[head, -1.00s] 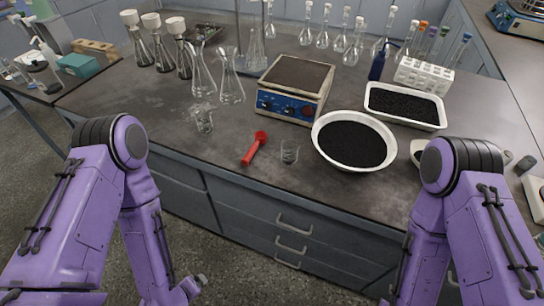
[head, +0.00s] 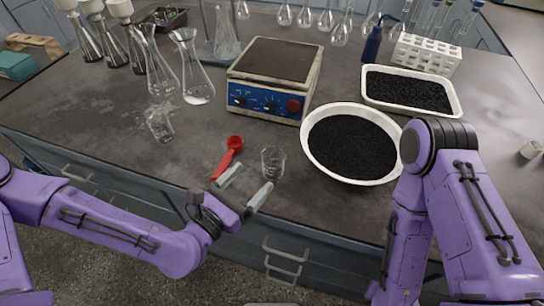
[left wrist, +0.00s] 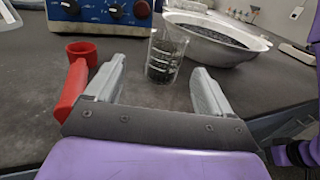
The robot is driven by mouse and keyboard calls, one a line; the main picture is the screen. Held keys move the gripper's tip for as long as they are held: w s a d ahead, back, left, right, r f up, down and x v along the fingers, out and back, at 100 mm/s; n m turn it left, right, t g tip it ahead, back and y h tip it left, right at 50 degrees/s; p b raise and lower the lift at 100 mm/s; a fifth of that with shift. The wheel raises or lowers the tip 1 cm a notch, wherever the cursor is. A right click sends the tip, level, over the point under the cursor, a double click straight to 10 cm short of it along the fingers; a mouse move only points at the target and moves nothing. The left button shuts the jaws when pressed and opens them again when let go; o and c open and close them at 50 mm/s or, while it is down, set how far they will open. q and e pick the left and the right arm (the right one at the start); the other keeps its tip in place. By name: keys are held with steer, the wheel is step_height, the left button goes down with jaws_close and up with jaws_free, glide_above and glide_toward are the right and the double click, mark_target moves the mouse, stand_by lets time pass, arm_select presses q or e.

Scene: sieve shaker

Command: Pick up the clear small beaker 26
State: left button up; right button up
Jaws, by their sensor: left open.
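The clear small beaker (head: 272,163) stands upright near the front edge of the bench, just right of the red scoop. In the left wrist view the beaker (left wrist: 165,56) stands ahead of my left gripper (left wrist: 158,84), in line with the gap between its fingers. My left gripper (head: 245,187) is open and empty, and its fingers point toward the beaker without visibly touching it. The red scoop (head: 229,155) lies left of the beaker; in the left wrist view the scoop (left wrist: 76,80) is close beside the left finger. My right gripper is out of view.
A hotplate (head: 274,78) stands behind the beaker. A white bowl of black granules (head: 352,143) is close on its right. Another small glass beaker (head: 159,124) and flasks (head: 193,70) stand to the left. A white tray (head: 410,92) sits behind the bowl.

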mark_target(267, 168)
arm_select(q)
steer(key=shift+w+d+r+p, duration=0.2)
steer(key=shift+w+d, duration=0.15)
steer(key=shift+d, duration=0.2)
steer(key=shift+w+d+r+p, duration=0.15)
steer(key=shift+w+d, duration=0.15)
steer(key=shift+d, duration=0.25)
steer(key=x, duration=0.2)
steer(key=p+x, duration=0.1)
steer(key=x, duration=0.2)
steer(key=shift+w+d+f, duration=0.1)
steer(key=shift+w+f, duration=0.15)
steer(key=shift+w, duration=0.05)
steer(key=shift+w+d, duration=0.25)
steer(key=shift+d, duration=0.05)
steer(key=c, duration=1.1)
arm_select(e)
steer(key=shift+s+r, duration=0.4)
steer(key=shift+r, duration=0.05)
